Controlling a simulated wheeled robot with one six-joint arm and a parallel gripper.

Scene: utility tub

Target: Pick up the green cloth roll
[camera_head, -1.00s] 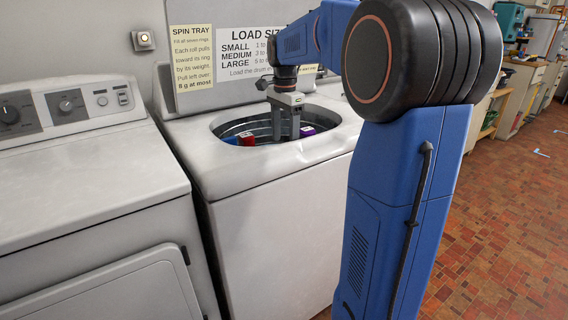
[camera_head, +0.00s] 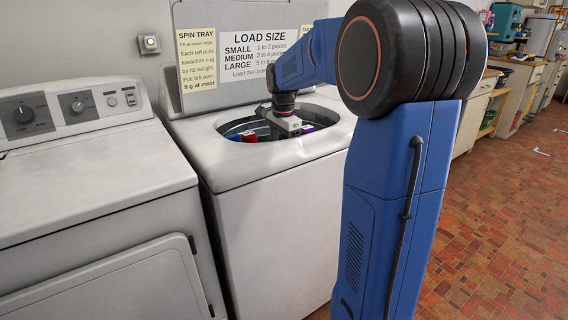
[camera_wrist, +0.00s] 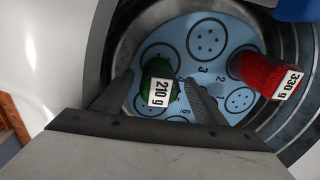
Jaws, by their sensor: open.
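The green cloth roll (camera_wrist: 160,73) stands on the light blue tray (camera_wrist: 222,35) inside the tub and bears a white label reading 210 g. In the wrist view my gripper (camera_wrist: 160,82) is open, with one finger to each side of the roll. I cannot tell whether either finger touches it. In the head view my gripper (camera_head: 285,122) reaches down into the tub opening, its fingers hidden below the rim. The green roll is not visible there.
A red roll (camera_wrist: 262,72) labelled 330 g lies on the tray to the right of the green one. A blue thing (camera_wrist: 298,9) is at the top right edge. The tub's metal wall (camera_wrist: 125,45) is close on the left. A white machine (camera_head: 80,190) stands left of the washer (camera_head: 275,210).

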